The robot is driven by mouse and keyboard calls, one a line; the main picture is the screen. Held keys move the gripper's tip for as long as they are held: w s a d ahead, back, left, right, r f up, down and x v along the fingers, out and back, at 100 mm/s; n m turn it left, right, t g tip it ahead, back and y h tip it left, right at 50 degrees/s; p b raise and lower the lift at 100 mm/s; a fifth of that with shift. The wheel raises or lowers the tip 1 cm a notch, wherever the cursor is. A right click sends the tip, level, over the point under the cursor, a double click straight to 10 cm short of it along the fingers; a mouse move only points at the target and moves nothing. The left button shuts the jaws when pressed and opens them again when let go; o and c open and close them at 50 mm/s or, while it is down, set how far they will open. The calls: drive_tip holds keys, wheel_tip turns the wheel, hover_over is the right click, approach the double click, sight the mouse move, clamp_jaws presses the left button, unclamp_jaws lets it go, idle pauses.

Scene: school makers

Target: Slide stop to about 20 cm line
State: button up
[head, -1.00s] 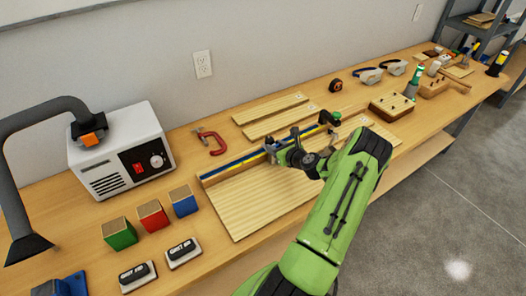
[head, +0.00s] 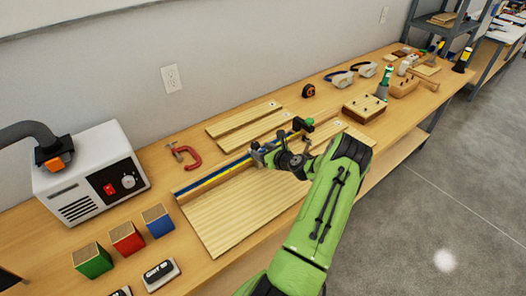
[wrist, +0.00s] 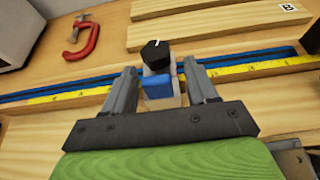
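The stop (wrist: 157,87) shows in the wrist view as a small block with a blue front face, pale sides and a black knob on top. It sits at the blue rail with the yellow scale strip (wrist: 70,95). My gripper (wrist: 160,75) has one finger on each side of the stop, close to it; I cannot tell whether both press on it. In the head view the rail (head: 212,180) runs along the back of a wooden board, and my gripper (head: 265,155) is over its right half and hides the stop. The scale numbers are too small to read.
A red clamp (head: 187,157) and loose planks (head: 243,118) lie behind the rail. A black and green piece (head: 303,125) stands near its right end. Coloured blocks (head: 127,238) and a white machine (head: 90,175) are to the left.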

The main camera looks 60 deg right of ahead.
drive_tip(key=shift+a, duration=0.1)
drive_tip(key=p+v, duration=0.1)
drive_tip(key=v, duration=1.4)
drive_tip(key=shift+s+r, duration=0.25)
